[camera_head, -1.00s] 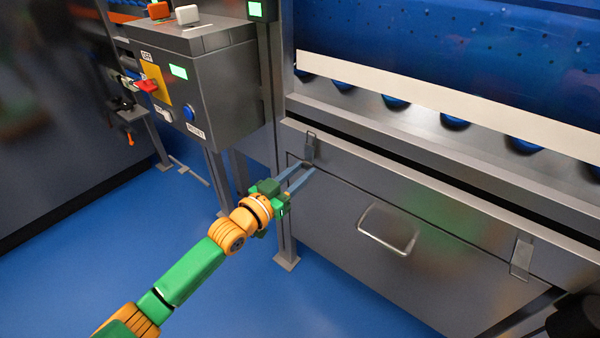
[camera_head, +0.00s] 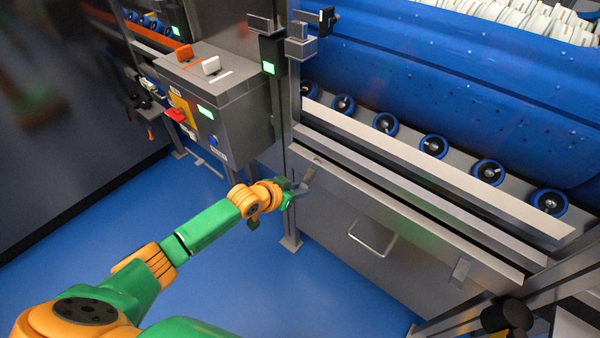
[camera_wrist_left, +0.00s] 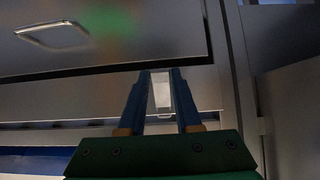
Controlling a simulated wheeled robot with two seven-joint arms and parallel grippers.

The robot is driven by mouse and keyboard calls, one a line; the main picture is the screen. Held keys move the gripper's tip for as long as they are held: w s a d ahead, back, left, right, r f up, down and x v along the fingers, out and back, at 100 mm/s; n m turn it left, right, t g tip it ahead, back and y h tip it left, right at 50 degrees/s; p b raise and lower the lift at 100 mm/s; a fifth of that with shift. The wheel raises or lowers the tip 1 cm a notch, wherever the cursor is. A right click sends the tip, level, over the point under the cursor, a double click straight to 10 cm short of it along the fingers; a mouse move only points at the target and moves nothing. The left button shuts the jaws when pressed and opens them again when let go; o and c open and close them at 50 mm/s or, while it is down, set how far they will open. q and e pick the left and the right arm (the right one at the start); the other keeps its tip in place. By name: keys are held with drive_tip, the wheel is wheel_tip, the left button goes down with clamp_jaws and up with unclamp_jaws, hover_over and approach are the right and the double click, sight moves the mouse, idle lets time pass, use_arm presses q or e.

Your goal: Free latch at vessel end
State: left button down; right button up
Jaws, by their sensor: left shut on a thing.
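The near-end latch (camera_head: 308,177) is a small grey metal lever at the upper left corner of the front panel (camera_head: 335,217), below the blue drum (camera_head: 430,90). Its lever leans out from the panel. My left gripper (camera_head: 301,188) is at this lever and shut on it. In the left wrist view the pale lever (camera_wrist_left: 162,90) stands between the two blue fingers of my left gripper (camera_wrist_left: 160,78), with a thin wire loop at its end. A second latch (camera_head: 460,271) sits flat near the panel's right end. My right gripper is not in view.
A bail handle (camera_head: 372,238) sticks out of the panel. A grey control box (camera_head: 215,105) with a red switch and blue button stands to the left. The blue floor (camera_head: 260,285) is clear.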

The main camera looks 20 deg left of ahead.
use_arm(q)
wheel_tip(320, 180, up, 2)
drive_tip(key=shift+g+y+p, duration=0.3)
drive_tip(key=shift+g+p, duration=0.6)
drive_tip(key=shift+p, duration=0.2)
drive_tip(key=shift+s+r+g+p, duration=0.1)
drive_tip(key=shift+g+p, duration=0.2)
drive_tip(key=shift+g, duration=0.1)
drive_tip(key=shift+r+g+y, duration=0.25)
drive_tip(key=shift+g+y, duration=0.15)
drive_tip(key=shift+g, duration=0.3)
drive_tip(key=shift+r+g+y+b, duration=0.25)
drive_tip(key=shift+r+g+b, duration=0.1)
drive_tip(key=shift+g, duration=0.35)
drive_tip(key=shift+r+g+y+b, duration=0.25)
drive_tip(key=shift+r+g+b, duration=0.1)
drive_tip(key=shift+g, duration=0.35)
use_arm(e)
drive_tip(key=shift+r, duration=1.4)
use_arm(q)
drive_tip(key=c, duration=0.6)
unclamp_jaws()
drive_tip(key=shift+r, duration=0.15)
